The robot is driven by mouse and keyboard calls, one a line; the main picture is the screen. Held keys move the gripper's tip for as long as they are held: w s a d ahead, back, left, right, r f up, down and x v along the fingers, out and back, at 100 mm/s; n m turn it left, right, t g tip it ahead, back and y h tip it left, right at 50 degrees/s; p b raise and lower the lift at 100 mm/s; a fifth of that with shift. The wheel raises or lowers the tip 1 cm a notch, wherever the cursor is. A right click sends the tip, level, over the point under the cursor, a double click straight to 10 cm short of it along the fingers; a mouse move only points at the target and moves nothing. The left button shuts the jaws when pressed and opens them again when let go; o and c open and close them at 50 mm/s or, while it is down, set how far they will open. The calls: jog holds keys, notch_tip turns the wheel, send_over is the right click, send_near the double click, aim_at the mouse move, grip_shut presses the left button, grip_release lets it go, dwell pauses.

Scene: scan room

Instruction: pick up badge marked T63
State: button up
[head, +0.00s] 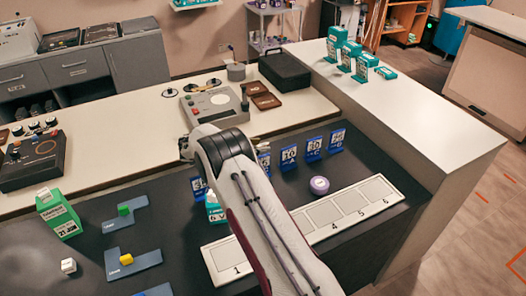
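No badge marked T63 can be made out in the head view, and no marking of that kind is readable. My arm reaches up from the bottom edge across the dark counter (175,198). Its upper joint is in front of a grey control box with a red button (213,103). My gripper's fingers cannot be made out; they seem hidden behind my arm. My arm covers part of the counter and some of the cards on it.
Blue number cards (313,148) stand in a row right of my arm. Green boxes (365,67) stand on the white ledge.

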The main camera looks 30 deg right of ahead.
dwell(0.5)
grip_shut()
notch_tip(320, 180, up, 10)
dwell(0.8)
dwell(0.4)
